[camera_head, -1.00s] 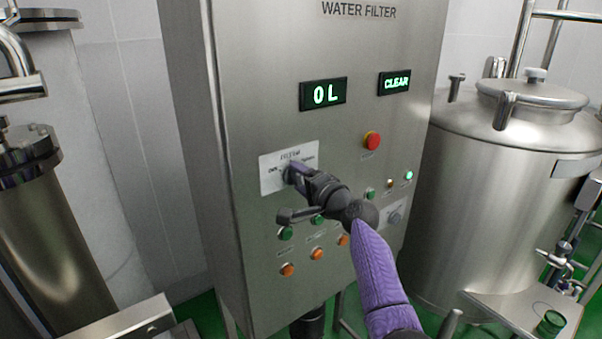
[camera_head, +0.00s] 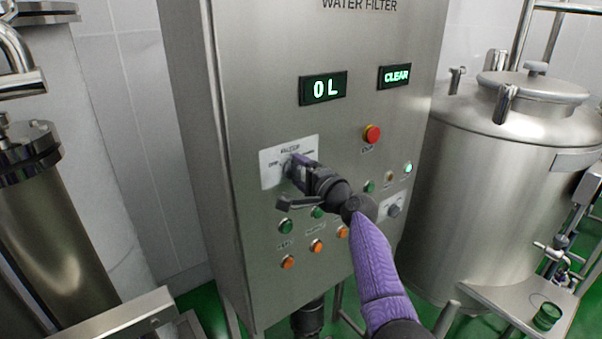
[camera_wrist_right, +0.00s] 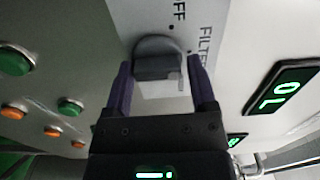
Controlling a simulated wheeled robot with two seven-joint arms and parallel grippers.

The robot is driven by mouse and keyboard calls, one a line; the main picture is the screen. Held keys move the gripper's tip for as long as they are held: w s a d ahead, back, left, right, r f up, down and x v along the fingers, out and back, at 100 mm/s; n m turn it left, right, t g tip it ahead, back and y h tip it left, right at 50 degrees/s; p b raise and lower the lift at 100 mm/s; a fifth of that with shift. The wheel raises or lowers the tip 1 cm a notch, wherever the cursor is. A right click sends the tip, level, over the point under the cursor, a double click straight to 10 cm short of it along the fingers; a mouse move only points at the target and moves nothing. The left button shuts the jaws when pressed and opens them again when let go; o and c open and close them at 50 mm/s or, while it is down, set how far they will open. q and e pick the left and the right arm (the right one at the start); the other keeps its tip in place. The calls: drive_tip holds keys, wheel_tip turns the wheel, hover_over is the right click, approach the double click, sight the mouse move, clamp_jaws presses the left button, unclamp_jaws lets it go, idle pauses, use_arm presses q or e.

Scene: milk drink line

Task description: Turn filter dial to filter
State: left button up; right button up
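The filter dial is a grey rounded knob on a white label plate (camera_head: 268,172) on the front of the steel water filter cabinet (camera_head: 240,80). In the right wrist view the dial (camera_wrist_right: 158,57) sits between the fingertips of my right gripper (camera_wrist_right: 160,62). The fingers are apart, one on each side, with a narrow gap at least on the right. The words OFF and FILTER show beside the dial; its pointing mark is hard to make out. In the head view my right gripper (camera_head: 298,168) hides most of the dial. My left gripper is not in view.
A red button (camera_head: 372,133) and several green and orange buttons (camera_head: 316,245) surround the plate. Displays read 0 L (camera_head: 323,88) and CLEAR (camera_head: 395,76). A steel tank (camera_head: 490,190) stands right and a metal column (camera_head: 45,220) left.

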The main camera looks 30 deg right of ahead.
drive_tip(key=shift+o, duration=1.3)
drive_tip(key=shift+w, duration=0.15)
drive_tip(key=shift+f, duration=0.1)
drive_tip(key=s, duration=1)
drive_tip(key=shift+d, duration=0.35)
